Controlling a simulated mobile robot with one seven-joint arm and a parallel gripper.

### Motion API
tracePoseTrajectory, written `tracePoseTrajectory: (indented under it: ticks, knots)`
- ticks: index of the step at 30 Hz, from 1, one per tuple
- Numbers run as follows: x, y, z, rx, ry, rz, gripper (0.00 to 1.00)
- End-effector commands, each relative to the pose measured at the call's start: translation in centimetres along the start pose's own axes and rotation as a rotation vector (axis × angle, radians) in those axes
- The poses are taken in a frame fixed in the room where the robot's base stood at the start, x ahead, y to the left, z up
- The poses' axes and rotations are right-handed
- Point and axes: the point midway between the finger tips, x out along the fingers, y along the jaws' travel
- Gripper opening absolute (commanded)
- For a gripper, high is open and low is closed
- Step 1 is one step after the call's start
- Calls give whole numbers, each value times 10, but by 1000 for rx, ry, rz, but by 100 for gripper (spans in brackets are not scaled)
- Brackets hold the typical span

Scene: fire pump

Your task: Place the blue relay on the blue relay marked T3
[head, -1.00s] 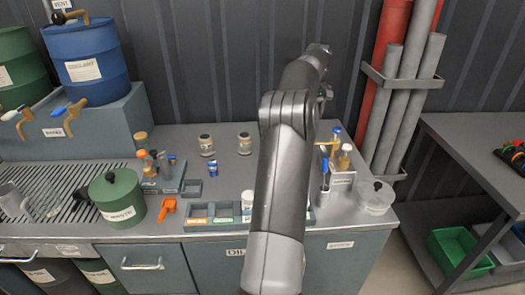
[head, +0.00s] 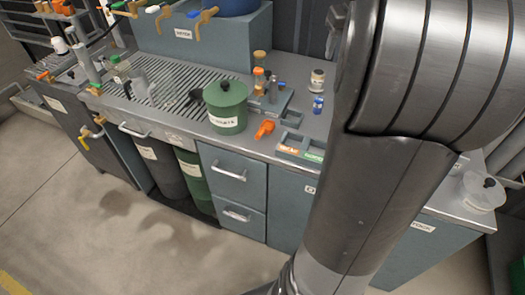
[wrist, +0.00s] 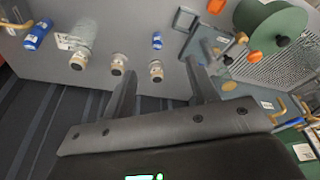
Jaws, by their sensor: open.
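I cannot make out a blue relay or a T3 mark in either view. A small blue can (head: 318,104) stands on the bench in the head view and also shows in the wrist view (wrist: 157,41). The wrist view also shows a larger blue cylinder (wrist: 38,34) at the left. My gripper (wrist: 163,66) is open, with nothing between its fingers. It is over the bench, apart from the small blue can. In the head view my arm hides the bench's right part and my gripper is out of sight.
A green pot (head: 226,105), an orange scoop (head: 265,129) and a labelled tray (head: 297,150) are on the bench. Several lidded jars (wrist: 117,65) stand near the wall. A clear lidded bowl (head: 484,192) sits at the right end. The floor (head: 90,220) in front is open.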

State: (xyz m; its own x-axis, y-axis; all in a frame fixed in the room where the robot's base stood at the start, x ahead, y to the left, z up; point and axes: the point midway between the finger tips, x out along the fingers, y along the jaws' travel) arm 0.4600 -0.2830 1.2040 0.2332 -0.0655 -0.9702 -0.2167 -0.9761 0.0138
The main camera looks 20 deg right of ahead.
Motion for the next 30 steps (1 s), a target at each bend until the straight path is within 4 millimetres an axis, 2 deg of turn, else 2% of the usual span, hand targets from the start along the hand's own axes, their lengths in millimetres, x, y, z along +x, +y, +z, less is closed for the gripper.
tracePoseTrajectory:
  ticks: [1, 6, 12, 15, 18, 22, 25, 30]
  knots:
    - [-6, -27, 11, -19, 19, -6, 53]
    - [-15, -100, 52, -62, 74, -22, 53]
    - [-14, -169, 115, -115, 135, -45, 53]
    - [-8, -196, 150, -142, 168, -57, 53]
    - [0, -216, 183, -166, 197, -69, 53]
    - [12, -232, 216, -187, 227, -82, 53]
    - [19, -238, 232, -197, 241, -88, 53]
    - [23, -241, 241, -200, 248, -92, 53]
